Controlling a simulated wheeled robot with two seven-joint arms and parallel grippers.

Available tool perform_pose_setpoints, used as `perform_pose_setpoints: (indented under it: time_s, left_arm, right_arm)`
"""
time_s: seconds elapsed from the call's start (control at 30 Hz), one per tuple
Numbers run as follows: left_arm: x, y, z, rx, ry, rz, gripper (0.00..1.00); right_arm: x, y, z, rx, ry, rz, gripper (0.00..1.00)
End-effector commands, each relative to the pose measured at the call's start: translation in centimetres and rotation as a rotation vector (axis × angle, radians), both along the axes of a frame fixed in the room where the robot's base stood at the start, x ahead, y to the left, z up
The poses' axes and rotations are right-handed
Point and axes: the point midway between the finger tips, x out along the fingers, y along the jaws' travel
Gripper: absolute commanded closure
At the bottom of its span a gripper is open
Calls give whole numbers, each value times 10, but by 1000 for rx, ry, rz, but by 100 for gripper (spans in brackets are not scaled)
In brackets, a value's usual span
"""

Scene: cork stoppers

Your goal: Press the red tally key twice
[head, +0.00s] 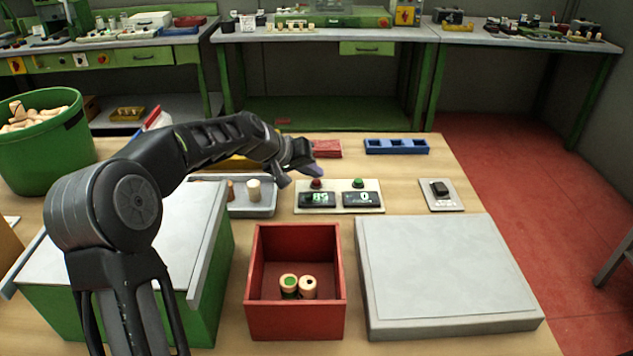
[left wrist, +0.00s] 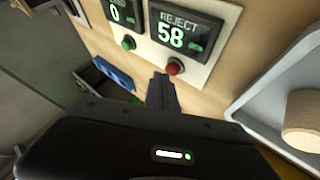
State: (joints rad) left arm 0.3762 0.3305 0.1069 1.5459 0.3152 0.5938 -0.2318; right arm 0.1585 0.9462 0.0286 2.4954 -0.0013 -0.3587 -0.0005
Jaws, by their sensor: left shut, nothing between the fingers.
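The counter panel (head: 339,205) lies on the wooden table with two dark displays. The red tally key (head: 316,183) sits above the left display; in the left wrist view the red key (left wrist: 175,66) is beside the display reading REJECT 58. A green key (head: 358,183) belongs to the other display, which reads 0 in the left wrist view. My left gripper (head: 304,170) is shut and empty, its tips close to the red key. In the left wrist view the fingertips (left wrist: 163,82) are just beside the red key; I cannot tell whether they touch. My right gripper is out of view.
A grey tray (head: 262,209) with corks is left of the panel. A red box (head: 295,328) holding two corks and a grey slab (head: 440,270) stand in front. A blue rack (head: 397,147) is behind, and a switch plate (head: 441,204) is to the right.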

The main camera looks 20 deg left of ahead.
Motion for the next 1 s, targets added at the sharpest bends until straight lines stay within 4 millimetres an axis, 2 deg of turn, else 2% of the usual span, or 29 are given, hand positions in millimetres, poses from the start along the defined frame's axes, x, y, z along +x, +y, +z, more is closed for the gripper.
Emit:
perform_pose_setpoints:
  time_s: [1.0]
  left_arm:
    - [0,0,-10,0,1,-1,100]
  right_arm:
    - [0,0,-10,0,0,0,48]
